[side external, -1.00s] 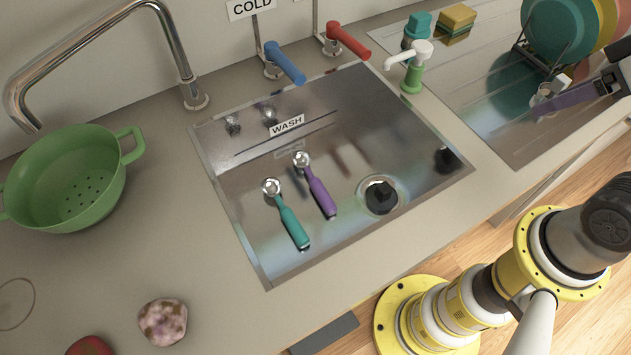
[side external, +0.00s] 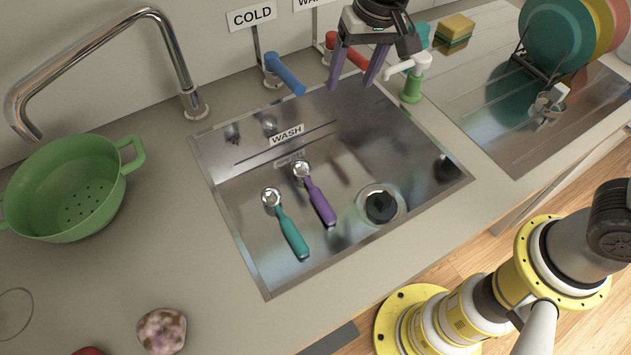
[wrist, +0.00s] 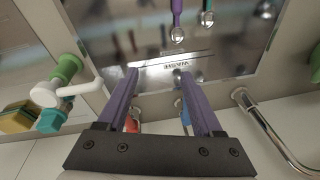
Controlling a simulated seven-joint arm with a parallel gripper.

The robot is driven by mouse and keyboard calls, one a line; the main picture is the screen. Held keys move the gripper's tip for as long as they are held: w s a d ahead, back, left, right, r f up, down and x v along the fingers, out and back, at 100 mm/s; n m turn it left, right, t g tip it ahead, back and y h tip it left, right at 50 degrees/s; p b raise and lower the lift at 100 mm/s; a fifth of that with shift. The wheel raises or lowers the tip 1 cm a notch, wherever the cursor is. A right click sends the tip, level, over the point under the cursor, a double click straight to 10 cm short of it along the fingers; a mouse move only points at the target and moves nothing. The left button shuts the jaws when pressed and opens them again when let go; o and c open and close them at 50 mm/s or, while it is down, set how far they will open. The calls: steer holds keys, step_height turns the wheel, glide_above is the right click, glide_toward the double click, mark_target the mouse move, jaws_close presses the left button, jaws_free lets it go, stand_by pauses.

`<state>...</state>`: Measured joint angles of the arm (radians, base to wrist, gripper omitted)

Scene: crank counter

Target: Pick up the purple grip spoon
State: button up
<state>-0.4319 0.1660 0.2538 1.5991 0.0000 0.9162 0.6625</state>
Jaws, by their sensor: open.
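The purple grip spoon (side external: 320,200) lies in the metal sink (side external: 245,235), its round metal bowl toward the back wall and its handle toward the front. A teal grip spoon (side external: 290,230) lies to its left, roughly parallel and apart from it. My gripper (side external: 353,85) is open and empty, above the back right part of the sink near the taps. In the wrist view my gripper (wrist: 156,70) has its purple fingers spread, with the purple grip spoon (wrist: 177,18) beyond them near the top edge, partly cut off.
The drain (side external: 381,205) is right of the spoons. A green colander (side external: 70,190) stands left. A plate rack (side external: 540,75) is at right.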

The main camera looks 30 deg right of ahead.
steer(key=a+f+n+g, duration=0.1)
steer(key=a+f, duration=0.5)
steer(key=f, duration=0.1)
steer(key=n+g+h, duration=0.1)
glide_above(315, 191)
step_height(315, 191, down, 5)
steer(key=f, duration=0.7)
steer(key=shift+s+f, duration=0.2)
steer(key=shift+s, duration=0.1)
steer(key=shift+w+f, duration=0.15)
steer(key=shift+f, duration=1.3)
steer(key=shift+w+f, duration=0.15)
steer(key=shift+f, duration=1.25)
steer(key=shift+c, duration=0.3)
jaws_close()
